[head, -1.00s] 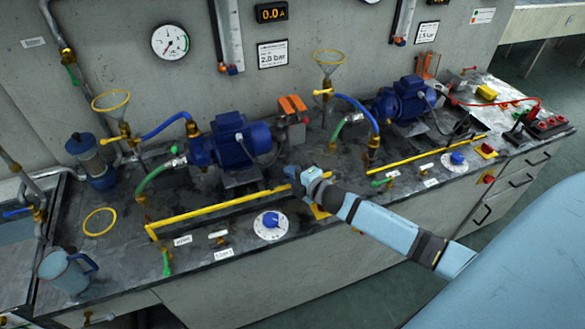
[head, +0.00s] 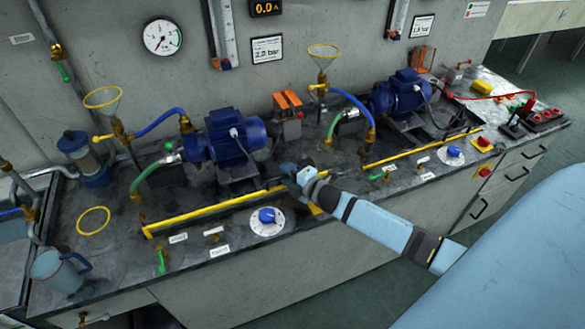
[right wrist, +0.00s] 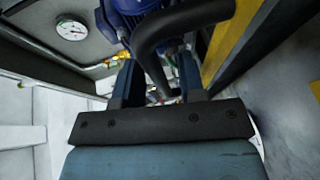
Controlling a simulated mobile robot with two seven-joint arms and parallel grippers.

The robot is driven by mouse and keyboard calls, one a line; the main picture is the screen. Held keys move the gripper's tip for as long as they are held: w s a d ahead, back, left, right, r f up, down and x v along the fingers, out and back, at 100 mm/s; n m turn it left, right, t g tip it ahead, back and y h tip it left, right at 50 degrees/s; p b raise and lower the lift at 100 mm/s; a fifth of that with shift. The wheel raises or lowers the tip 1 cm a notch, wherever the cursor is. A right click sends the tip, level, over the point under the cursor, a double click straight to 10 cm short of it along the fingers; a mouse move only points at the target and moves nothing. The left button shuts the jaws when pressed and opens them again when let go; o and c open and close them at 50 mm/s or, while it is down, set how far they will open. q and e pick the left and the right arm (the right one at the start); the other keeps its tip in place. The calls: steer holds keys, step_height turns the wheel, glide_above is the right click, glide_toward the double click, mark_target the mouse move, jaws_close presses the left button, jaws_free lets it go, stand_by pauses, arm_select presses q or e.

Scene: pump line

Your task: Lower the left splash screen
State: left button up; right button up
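The left splash screen shows in the head view as a yellow-edged strip (head: 205,212) low in front of the left blue pump (head: 228,140). Any clear pane is hard to make out. My right gripper (head: 290,172) is at the strip's right end, close above the bench. In the right wrist view its two fingers (right wrist: 158,85) stand apart, with a dark curved bar (right wrist: 165,30) running between and over them. A gap shows beside the bar, and firm contact is not visible. A yellow edge (right wrist: 230,40) lies right of the fingers. My left gripper is out of view.
A blue-knobbed dial (head: 267,219) sits in front of the strip. A second yellow strip (head: 420,148) fronts the right pump (head: 402,95). Funnels, hoses and valves stand behind. A jug (head: 58,272) and a yellow ring (head: 93,221) are at the left.

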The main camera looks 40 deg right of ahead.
steer(key=v, duration=1.3)
steer(key=shift+s+b, duration=0.4)
steer(key=shift+b, duration=0.05)
steer(key=shift+r, duration=0.1)
